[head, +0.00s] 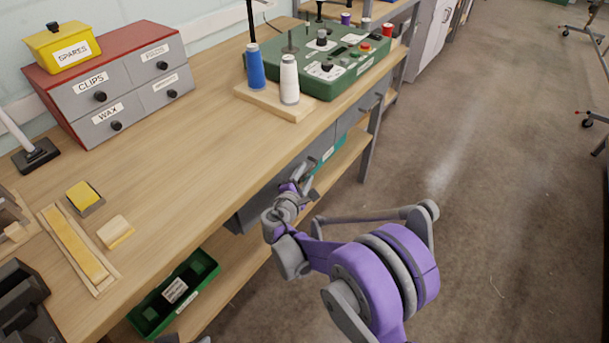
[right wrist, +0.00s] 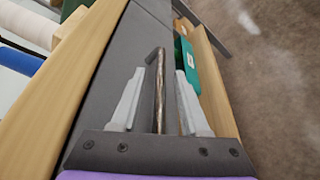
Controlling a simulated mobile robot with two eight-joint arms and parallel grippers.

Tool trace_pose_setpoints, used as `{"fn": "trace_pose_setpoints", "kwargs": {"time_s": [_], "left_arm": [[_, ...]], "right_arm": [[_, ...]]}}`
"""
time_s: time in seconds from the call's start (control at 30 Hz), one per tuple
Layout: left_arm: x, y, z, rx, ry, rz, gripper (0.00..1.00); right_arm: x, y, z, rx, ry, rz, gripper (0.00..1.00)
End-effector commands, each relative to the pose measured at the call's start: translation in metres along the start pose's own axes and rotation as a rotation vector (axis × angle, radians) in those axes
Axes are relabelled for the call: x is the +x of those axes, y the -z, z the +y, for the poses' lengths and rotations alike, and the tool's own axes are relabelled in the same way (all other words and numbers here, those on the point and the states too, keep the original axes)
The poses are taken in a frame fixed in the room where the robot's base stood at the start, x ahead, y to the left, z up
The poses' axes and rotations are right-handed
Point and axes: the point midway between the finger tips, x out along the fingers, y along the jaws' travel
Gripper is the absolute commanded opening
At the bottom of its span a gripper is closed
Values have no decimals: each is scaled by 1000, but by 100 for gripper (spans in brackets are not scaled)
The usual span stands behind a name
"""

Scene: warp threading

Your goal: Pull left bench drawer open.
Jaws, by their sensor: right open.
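The left bench drawer (head: 252,208) is a grey front under the wooden bench top, partly hidden behind my right arm. It looks closed, with its front near the bench edge. In the right wrist view its grey front (right wrist: 108,88) runs along beside the bench edge. The drawer's bar handle (right wrist: 159,88) stands between the two pale fingers of my right gripper (right wrist: 158,78). The gripper is open, with a gap visible on each side of the bar. In the head view my right gripper (head: 304,182) is at the drawer front, small and partly hidden.
Below the drawer, a wooden shelf (head: 228,288) holds a green bin (head: 175,292). The bench top (head: 190,170) carries a labelled drawer cabinet (head: 120,85), thread cones (head: 289,80) and a green machine (head: 335,60). The floor (head: 480,190) to the right is clear.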

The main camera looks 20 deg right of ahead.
Motion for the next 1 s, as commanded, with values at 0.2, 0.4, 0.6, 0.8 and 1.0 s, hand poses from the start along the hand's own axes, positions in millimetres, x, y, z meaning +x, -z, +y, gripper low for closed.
{"fn": "trace_pose_setpoints", "kwargs": {"time_s": [0.2, 0.4, 0.6, 0.8, 1.0], "left_arm": [[0, 0, 0, 0, 0, 0, 79], [0, 0, 0, 0, 0, 0, 79], [0, 0, 0, 0, 0, 0, 79], [0, 0, 0, 0, 0, 0, 79], [0, 0, 0, 0, 0, 0, 79]], "right_arm": [[1, 0, 0, 0, 0, 0, 45], [1, 0, 0, 0, 0, 0, 18], [1, 0, 0, 0, 0, 0, 0], [1, 0, 0, 0, 0, 0, 0], [1, 0, 0, 1, 0, 0, 0]]}}
